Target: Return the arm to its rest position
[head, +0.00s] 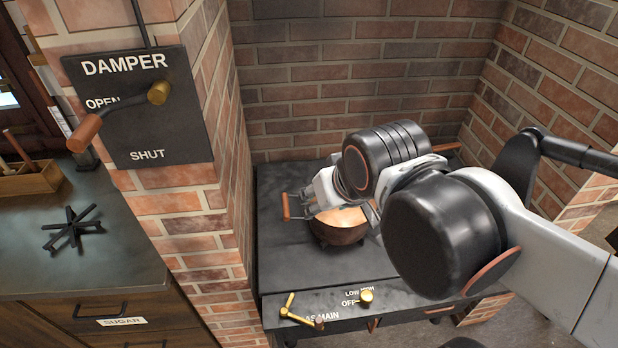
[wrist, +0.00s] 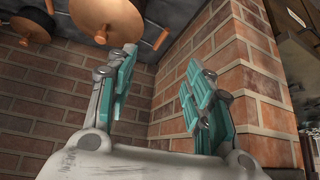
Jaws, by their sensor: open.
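My gripper (wrist: 162,65) is open and empty in the wrist view, its two teal-padded fingers spread apart with brick wall behind them. In the head view my arm reaches in from the right and is folded over the dark stove top (head: 285,262). The fingers are mostly hidden there behind my own links. A copper pot (head: 338,228) stands on the stove just below my arm, partly covered by it. Copper ware with a wooden handle (wrist: 108,12) shows at the top of the wrist view, apart from the fingers.
Brick walls (head: 330,85) close in the stove behind and at the sides. A damper plate (head: 150,125) with a lever is on the left brick pillar. Brass controls (head: 366,297) sit on the stove front. A counter (head: 110,255) with a black trivet (head: 72,228) is at left.

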